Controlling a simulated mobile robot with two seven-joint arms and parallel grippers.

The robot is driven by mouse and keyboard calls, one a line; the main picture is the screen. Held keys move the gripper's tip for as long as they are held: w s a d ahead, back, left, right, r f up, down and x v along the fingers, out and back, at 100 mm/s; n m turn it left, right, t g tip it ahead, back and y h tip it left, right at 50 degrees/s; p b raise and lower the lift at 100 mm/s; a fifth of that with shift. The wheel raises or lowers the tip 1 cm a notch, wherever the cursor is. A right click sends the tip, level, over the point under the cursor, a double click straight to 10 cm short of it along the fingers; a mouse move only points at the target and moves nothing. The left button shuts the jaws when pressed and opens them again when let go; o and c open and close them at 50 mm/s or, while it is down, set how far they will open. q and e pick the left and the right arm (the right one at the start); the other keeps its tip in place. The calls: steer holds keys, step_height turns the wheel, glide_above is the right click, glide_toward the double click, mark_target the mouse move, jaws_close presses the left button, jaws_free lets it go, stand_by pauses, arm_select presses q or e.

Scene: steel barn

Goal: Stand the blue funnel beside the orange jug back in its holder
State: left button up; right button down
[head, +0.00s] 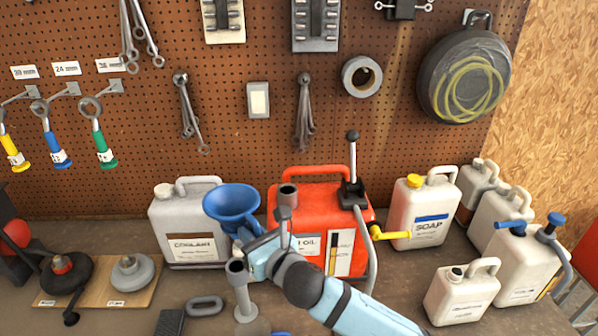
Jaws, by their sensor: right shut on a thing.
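The blue funnel (232,202) is in the air with its wide mouth up, a little tilted, in front of the white coolant jug and left of the orange jug (320,200). My right gripper (247,238) is shut on the funnel's narrow lower part, which it mostly hides. A grey upright stand with a tube-like top (238,270) is just below the gripper; it looks like the holder. My left gripper is not in view.
The coolant jug (190,240) stands behind the funnel. A soap jug (425,210) and several white jugs stand at the right. A wooden board (100,285) with round grey parts lies at the left. A grey link (204,305) lies on the bench. A pegboard (240,150) rises behind.

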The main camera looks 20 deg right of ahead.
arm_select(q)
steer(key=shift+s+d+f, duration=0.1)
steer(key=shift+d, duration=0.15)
arm_select(e)
steer(key=shift+s+a+f+n+y, duration=0.4)
steer(key=shift+s+a+f, duration=0.15)
steer(key=shift+s+f, duration=0.1)
arm_select(q)
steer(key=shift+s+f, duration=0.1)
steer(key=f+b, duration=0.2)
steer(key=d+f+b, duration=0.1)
steer(key=b, duration=0.1)
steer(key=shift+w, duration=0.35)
arm_select(e)
step_height(320, 180, down, 5)
steer(key=shift+r, duration=0.2)
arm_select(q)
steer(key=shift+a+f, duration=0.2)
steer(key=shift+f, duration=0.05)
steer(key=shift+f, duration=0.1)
arm_select(e)
steer(key=shift+f, duration=0.2)
